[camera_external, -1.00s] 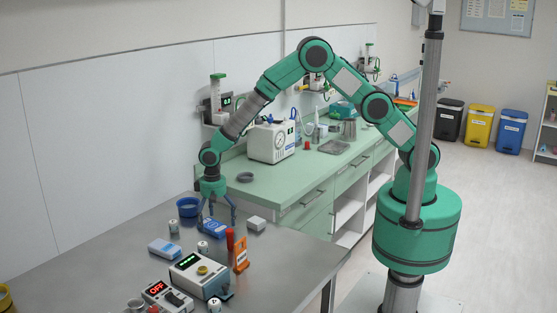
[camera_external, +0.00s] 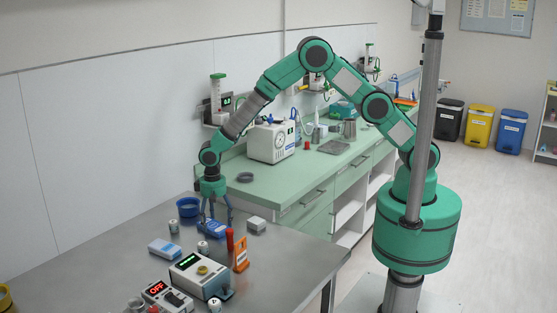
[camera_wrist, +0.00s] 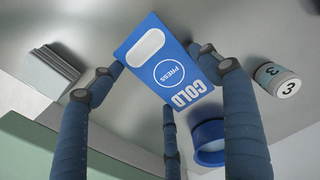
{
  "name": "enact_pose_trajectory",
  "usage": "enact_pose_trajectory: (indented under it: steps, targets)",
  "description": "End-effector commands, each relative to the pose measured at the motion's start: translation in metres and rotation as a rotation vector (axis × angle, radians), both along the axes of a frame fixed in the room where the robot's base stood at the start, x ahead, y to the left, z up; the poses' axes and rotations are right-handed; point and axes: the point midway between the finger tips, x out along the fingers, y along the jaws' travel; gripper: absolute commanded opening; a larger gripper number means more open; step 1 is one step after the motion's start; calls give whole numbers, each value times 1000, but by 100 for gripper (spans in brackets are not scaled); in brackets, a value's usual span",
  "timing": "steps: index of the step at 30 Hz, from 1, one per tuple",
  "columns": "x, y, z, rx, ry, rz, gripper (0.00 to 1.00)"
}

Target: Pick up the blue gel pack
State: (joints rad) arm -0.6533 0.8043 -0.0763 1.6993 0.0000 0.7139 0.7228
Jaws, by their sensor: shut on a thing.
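The blue gel pack (camera_external: 217,230), marked "COLD" and "PRESS", is on the metal table near its far end. In the wrist view the pack (camera_wrist: 183,50) sits tilted between my blue-wrapped fingers. My gripper (camera_external: 215,224) points down from above and is shut on the pack, with fingers at its left and right edges and another finger below it in the picture. In the wrist view the gripper (camera_wrist: 168,80) spans the pack's width. I cannot tell whether the pack is clear of the table top.
A blue ring-shaped dish (camera_external: 188,207) stands left of my gripper and a grey block (camera_external: 256,224) right of it. A can marked 3 (camera_wrist: 277,82) is close by. A pale blue box (camera_external: 165,247), an orange stand (camera_external: 240,254) and a device (camera_external: 200,275) stand nearer the camera.

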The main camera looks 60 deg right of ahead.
Motion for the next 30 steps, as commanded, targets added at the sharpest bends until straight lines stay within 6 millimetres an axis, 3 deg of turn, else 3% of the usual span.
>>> enact_pose_trajectory:
  steps: [8,14,30]
  targets:
    - [0,0,13,0,0,0,46]
    - [1,1,40,2,-2,0,46]
    - [-73,-54,45,-1,1,0,46]
